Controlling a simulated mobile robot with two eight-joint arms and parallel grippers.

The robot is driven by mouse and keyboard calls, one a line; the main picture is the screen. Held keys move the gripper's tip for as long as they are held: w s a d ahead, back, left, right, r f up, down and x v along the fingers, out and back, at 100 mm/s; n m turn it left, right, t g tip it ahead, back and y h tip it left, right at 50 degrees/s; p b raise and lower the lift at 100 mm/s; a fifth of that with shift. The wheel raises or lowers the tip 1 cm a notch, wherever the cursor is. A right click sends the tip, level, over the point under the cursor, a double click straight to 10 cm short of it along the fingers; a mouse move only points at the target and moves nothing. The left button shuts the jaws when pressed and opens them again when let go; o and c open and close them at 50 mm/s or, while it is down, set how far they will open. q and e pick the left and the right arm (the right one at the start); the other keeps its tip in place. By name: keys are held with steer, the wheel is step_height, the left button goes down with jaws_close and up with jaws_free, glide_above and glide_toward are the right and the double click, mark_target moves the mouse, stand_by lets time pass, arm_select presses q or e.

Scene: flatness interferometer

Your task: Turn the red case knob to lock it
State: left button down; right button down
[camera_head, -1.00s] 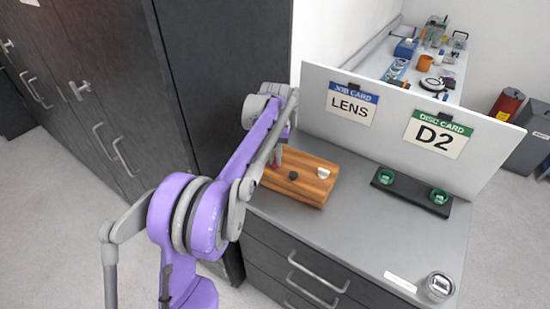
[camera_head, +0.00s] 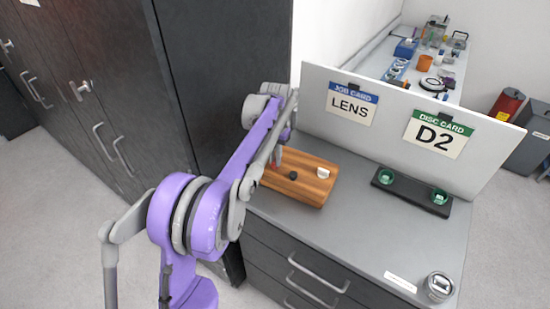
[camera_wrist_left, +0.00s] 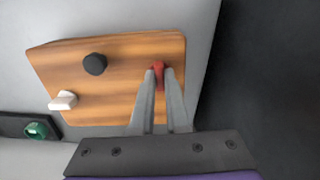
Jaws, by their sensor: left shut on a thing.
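The wooden case (camera_head: 310,186) lies on the grey counter top, and it fills much of the left wrist view (camera_wrist_left: 110,108). The red knob (camera_wrist_left: 158,67) sits near one edge of its top face; only a bit of it shows in the head view, behind my arm. My left gripper (camera_wrist_left: 160,72) is shut on the red knob, with a fingertip on each side of it. A black knob (camera_wrist_left: 95,64) and a white knob (camera_wrist_left: 63,101) stand on the same face, apart from the gripper. My right gripper is not in view.
A black holder (camera_head: 408,192) with green rings and a glass jar (camera_head: 438,286) are to the right. A tall dark cabinet (camera_head: 215,80) stands close on the left.

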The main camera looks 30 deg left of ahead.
arm_select(q)
steer(key=c, duration=0.9)
jaws_free()
steer(key=shift+r, duration=0.1)
step_height(320, 180, up, 11)
steer(key=shift+f+p, duration=0.2)
steer(key=shift+p, duration=0.25)
steer(key=s+d+f+t, duration=0.3)
steer(key=s+d, duration=0.7)
steer(key=s, duration=0.3)
steer(key=s+d+f+t, duration=0.1)
steer(key=s+d+f, duration=0.1)
steer(key=s+f, duration=0.3)
steer(key=s+d+f+t, duration=0.1)
steer(key=s+d+f, duration=0.2)
steer(key=s, duration=0.6)
step_height(320, 180, down, 3)
steer(key=shift+r+m+t, duration=0.15)
steer(key=shift+m+t, duration=0.15)
steer(key=shift+t, duration=0.1)
